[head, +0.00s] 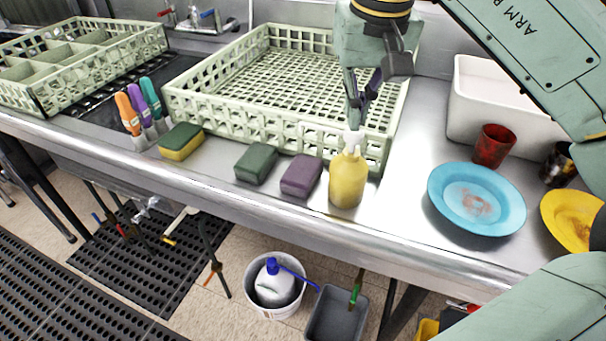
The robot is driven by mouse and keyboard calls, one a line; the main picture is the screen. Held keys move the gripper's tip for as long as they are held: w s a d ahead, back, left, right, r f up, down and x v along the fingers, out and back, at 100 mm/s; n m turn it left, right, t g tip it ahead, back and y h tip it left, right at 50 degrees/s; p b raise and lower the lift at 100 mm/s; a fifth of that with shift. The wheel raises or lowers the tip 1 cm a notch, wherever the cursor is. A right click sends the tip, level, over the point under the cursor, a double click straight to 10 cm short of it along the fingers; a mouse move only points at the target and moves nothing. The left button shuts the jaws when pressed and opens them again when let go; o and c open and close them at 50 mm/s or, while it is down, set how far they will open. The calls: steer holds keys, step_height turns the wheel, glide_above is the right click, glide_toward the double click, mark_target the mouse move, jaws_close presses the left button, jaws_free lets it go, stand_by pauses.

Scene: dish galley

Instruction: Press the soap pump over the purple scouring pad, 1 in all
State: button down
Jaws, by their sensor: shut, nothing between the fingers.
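A yellow soap bottle (347,180) with a white pump head (352,140) stands upright near the front edge of the steel counter. The purple scouring pad (301,176) lies on the counter just left of the bottle. My gripper (353,126) points down directly above the pump, with its fingers together. The fingertips are at the top of the pump head; I cannot tell whether they touch it. The pump's spout is too small to make out clearly.
A green pad (256,163) and a yellow-green sponge (181,141) lie further left. A pale dish rack (226,122) stands behind. To the right are a blue plate (450,205), a red cup (493,146), a yellow plate (572,218) and a white tub (480,95).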

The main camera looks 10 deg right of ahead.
steer(key=shift+s+b+x, duration=0.15)
steer(key=shift+b+x, duration=0.3)
steer(key=shift+x, duration=0.25)
steer(key=shift+s+b+x, duration=0.15)
steer(key=shift+b+x, duration=0.25)
steer(key=shift+x, duration=0.3)
steer(key=shift+r, duration=0.1)
steer(key=shift+w+p+v, duration=0.15)
steer(key=shift+p+v, duration=0.55)
steer(key=shift+p, duration=0.1)
steer(key=shift+w+p+v, duration=0.15)
steer(key=shift+p+v, duration=0.6)
steer(key=shift+r, duration=0.1)
steer(key=p+v, duration=0.2)
steer(key=v, duration=0.1)
steer(key=w+p+v, duration=0.1)
steer(key=p+v, duration=0.1)
steer(key=p, duration=0.1)
steer(key=shift+r, duration=0.5)
steer(key=shift+w, duration=0.1)
